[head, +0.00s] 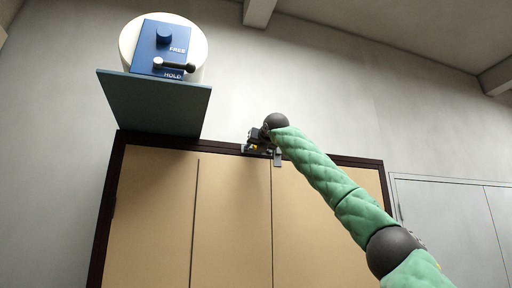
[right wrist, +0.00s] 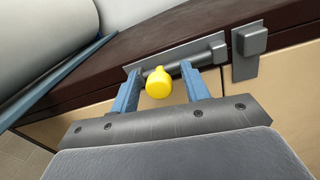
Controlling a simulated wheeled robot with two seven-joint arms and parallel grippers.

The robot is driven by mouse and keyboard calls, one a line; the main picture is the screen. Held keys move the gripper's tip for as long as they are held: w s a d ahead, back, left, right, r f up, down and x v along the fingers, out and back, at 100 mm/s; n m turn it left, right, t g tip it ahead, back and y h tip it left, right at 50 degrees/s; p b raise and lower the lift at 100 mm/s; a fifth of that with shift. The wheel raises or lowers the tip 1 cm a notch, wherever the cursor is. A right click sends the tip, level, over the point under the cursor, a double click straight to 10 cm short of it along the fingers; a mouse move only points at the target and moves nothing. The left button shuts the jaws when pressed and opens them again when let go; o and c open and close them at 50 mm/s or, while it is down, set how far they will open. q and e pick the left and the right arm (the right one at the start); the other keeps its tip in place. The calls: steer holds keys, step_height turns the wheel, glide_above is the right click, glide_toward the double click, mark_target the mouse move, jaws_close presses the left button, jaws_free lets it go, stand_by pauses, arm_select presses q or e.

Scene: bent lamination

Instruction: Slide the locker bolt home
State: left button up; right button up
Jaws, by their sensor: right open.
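The locker bolt (right wrist: 206,58) is a dark bar on a grey plate along the locker's dark top frame. It has a yellow knob (right wrist: 158,83). A grey block-shaped keeper (right wrist: 251,41) on its own plate sits just right of the bolt plate; a narrow gap shows between them. My right gripper (right wrist: 160,72) is open, its two blue fingers on either side of the knob with space showing. In the head view my right gripper (head: 257,140) is at the locker's top edge, mostly hiding the bolt. My left gripper is out of view.
The locker (head: 232,215) has tan doors in a dark frame. At its upper left a teal shelf (head: 155,105) carries a white drum (head: 131,38) with a blue FREE/HOLD panel (head: 150,42) and a lever (head: 172,64). Grey cabinets (head: 445,215) stand at right.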

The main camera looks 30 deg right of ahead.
jaws_close()
steer(key=d, duration=0.2)
steer(key=s+d, duration=0.1)
steer(key=d, duration=0.1)
steer(key=shift+s, duration=0.15)
steer(key=shift+r, duration=0.1)
steer(key=shift+c, duration=1.4)
jaws_free()
steer(key=shift+o, duration=1.4)
steer(key=shift+d, duration=0.25)
steer(key=shift+s+a, duration=0.1)
steer(key=shift+a, duration=0.1)
